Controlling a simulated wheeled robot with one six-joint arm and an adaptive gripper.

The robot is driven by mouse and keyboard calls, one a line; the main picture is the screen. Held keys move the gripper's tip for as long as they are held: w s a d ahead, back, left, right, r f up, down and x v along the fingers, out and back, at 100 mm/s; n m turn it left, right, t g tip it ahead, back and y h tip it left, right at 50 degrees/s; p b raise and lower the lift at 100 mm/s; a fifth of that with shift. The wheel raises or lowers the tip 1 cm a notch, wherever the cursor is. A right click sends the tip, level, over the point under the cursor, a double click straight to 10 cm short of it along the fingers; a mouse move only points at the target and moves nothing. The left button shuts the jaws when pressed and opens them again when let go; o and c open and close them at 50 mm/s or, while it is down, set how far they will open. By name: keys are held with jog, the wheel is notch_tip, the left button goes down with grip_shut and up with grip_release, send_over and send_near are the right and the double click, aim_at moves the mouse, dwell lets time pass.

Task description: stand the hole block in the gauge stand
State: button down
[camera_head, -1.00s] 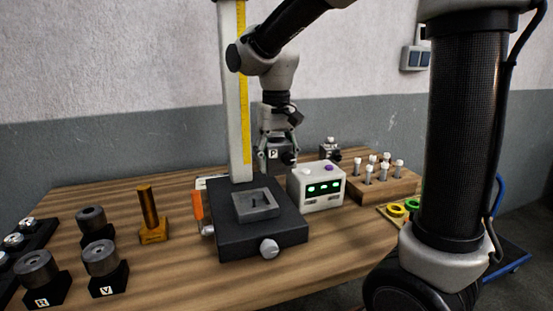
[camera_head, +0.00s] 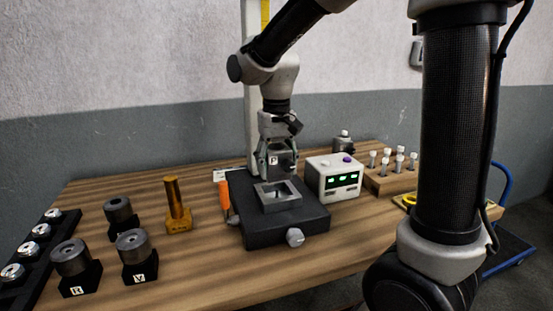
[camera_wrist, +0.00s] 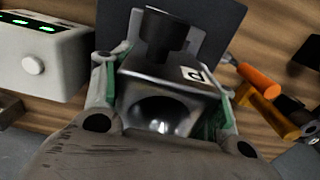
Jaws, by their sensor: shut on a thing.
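The hole block (camera_head: 274,161), a grey metal block with a white P label, is held between the fingers of my gripper (camera_head: 277,157). In the wrist view the block (camera_wrist: 205,92) shows a large round bore, and the fingers clasp its two sides. The gauge stand (camera_head: 262,231) has a dark base, a tall pale column with a yellow scale, and a square grey socket (camera_head: 284,206) on top of the base. My gripper holds the block just above and behind the socket, in front of the column. Whether block and socket touch cannot be told.
A white box with green lights (camera_head: 334,178) stands close right of the stand. An orange-handled tool (camera_head: 223,195) and a brass post (camera_head: 177,205) are to its left. Dark holders with cylinders (camera_head: 133,248) fill the front left. A wooden rack (camera_head: 389,182) is at right.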

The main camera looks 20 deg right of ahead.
aim_at(277, 177)
jog(key=shift+f, duration=1.6)
jog(key=shift+f, duration=0.1)
jog(key=shift+s, duration=0.15)
jog(key=shift+f, duration=0.85)
jog(key=shift+s+f, duration=0.15)
jog(key=shift+f, duration=0.15)
